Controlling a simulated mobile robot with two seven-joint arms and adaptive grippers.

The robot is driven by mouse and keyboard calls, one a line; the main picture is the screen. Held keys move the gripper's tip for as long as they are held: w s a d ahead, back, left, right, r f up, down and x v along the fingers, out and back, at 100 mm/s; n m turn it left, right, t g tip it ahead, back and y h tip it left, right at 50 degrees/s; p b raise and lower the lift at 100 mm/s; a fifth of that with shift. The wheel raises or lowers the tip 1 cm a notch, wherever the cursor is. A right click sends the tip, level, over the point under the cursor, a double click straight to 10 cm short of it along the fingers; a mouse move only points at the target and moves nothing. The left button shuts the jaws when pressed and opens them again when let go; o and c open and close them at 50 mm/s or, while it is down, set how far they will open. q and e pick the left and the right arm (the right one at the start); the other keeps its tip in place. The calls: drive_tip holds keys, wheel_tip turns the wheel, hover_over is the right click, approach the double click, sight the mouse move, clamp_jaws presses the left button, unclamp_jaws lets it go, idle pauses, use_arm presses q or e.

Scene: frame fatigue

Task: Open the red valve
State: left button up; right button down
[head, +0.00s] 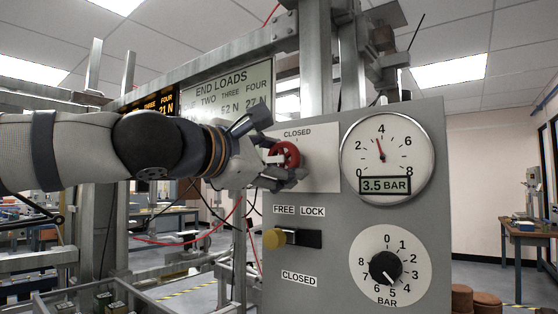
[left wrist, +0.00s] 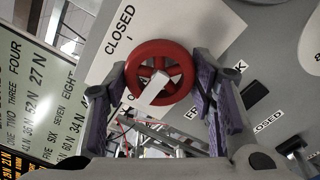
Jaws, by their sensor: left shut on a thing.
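The red valve (head: 290,152) is a small handwheel on the grey panel, below a CLOSED label (head: 297,133). My left gripper (head: 277,156) is shut on its rim, with one finger on each side. In the left wrist view the red valve (left wrist: 135,62) sits between the two purple-padded fingers (left wrist: 163,85). A white bar on the wheel points to the left in the head view, away from the CLOSED label. The fingers hide part of the rim. My right gripper is not in view.
A pressure gauge (head: 388,158) right of the valve reads 3.5 BAR. Below are a yellow-knobbed slider (head: 274,238) at the FREE side of a FREE/LOCK slot and a black BAR dial (head: 386,268). An END LOADS board (head: 228,88) and metal frame stand behind my arm.

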use_arm(q)
drive_tip(key=o, duration=1.2)
drive_tip(key=v, duration=1.2)
